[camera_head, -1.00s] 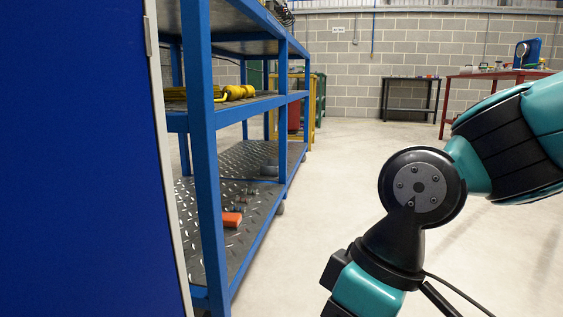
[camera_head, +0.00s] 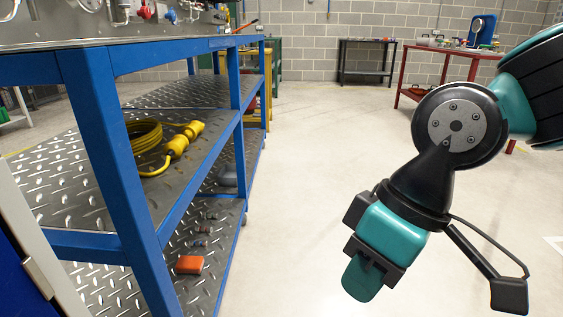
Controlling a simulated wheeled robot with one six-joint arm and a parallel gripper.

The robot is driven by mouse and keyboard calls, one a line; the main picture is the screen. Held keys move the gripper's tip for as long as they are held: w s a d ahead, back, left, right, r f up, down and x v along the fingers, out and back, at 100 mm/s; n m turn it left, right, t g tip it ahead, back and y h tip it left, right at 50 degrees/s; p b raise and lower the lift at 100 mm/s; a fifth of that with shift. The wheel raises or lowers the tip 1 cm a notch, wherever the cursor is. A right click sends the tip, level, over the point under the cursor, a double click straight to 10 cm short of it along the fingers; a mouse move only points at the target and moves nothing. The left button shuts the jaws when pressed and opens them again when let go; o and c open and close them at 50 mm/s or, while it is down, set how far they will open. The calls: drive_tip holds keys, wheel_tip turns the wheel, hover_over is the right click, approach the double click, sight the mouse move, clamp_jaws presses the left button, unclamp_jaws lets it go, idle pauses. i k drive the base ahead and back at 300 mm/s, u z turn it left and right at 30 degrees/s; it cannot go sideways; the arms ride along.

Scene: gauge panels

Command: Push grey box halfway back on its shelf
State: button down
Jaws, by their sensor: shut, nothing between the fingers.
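A small grey object (camera_head: 228,175) sits on the lower shelf of the blue rack, toward its far end. It is partly hidden by the rack's frame, and I cannot tell for sure that it is the grey box. My gripper (camera_head: 362,278) hangs pointing down at the lower right, over open floor. It is shut and empty, well to the right of the rack and touching nothing.
The blue rack (camera_head: 105,140) fills the left side, its posts close to me. A yellow cable (camera_head: 150,135) lies on its middle shelf. An orange box (camera_head: 190,265) and small grey parts lie on its lower shelf. Open floor (camera_head: 300,150) lies ahead. A red table (camera_head: 445,60) stands far right.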

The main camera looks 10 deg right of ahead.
sight(231, 175)
drive_tip(key=z, duration=0.6)
drive_tip(key=i, duration=2.9)
drive_tip(key=u, duration=1.2)
drive_tip(key=i, duration=0.3)
